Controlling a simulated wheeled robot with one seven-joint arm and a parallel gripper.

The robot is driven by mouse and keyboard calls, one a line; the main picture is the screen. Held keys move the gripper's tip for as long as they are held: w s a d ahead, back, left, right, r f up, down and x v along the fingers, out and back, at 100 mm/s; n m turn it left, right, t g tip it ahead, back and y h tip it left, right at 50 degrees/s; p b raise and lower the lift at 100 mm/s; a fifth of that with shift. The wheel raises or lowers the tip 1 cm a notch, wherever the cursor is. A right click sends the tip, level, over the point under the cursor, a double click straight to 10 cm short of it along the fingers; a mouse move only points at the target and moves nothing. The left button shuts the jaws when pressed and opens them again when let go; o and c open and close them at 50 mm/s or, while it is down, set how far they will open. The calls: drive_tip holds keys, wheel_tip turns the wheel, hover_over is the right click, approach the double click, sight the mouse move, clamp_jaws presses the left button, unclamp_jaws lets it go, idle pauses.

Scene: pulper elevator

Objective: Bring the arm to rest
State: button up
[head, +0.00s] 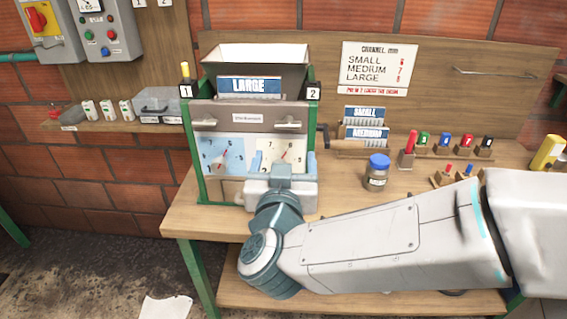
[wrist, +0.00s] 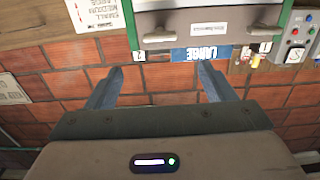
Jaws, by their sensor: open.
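My arm reaches in from the right in the head view, over the front of the wooden bench (head: 205,222). My gripper (head: 282,168) is in front of the lower face of the green-framed machine, partly covering its two dials. In the wrist view my gripper (wrist: 158,80) shows two grey fingers spread wide with nothing between them. The green-framed machine (head: 245,112) has an open hopper on top, a blue LARGE sign (head: 249,86) and a grey panel with handles. The machine (wrist: 185,22) appears upside down in the wrist view, beyond the fingertips. I cannot tell any contact.
A blue-lidded jar (head: 376,172) stands near my forearm. Coloured markers in wooden holders (head: 408,158) and SMALL and MEDIUM signs (head: 367,132) stand behind it. A small shelf (head: 140,127) with boxes and wall switch boxes (head: 105,35) are at left. Paper lies on the floor.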

wheel_tip(320, 180, down, 6)
drive_tip(key=d+n+g+y, duration=0.2)
drive_tip(key=n+g+y, duration=0.1)
drive_tip(key=g+y, duration=0.35)
drive_tip(key=s+d+f+m+g+h, duration=0.1)
drive_tip(key=s+d+f+g+h, duration=0.2)
drive_tip(key=s+d, duration=0.3)
drive_tip(key=s+d+f+m+g+h, duration=0.1)
drive_tip(key=s+d+f+g+h, duration=0.2)
drive_tip(key=d, duration=0.5)
drive_tip(key=s+f+g, duration=0.1)
drive_tip(key=s+g, duration=0.1)
drive_tip(key=s, duration=0.1)
drive_tip(key=shift+f+m+g, duration=0.3)
drive_tip(key=shift+m+g, duration=0.05)
drive_tip(key=shift+m, duration=0.05)
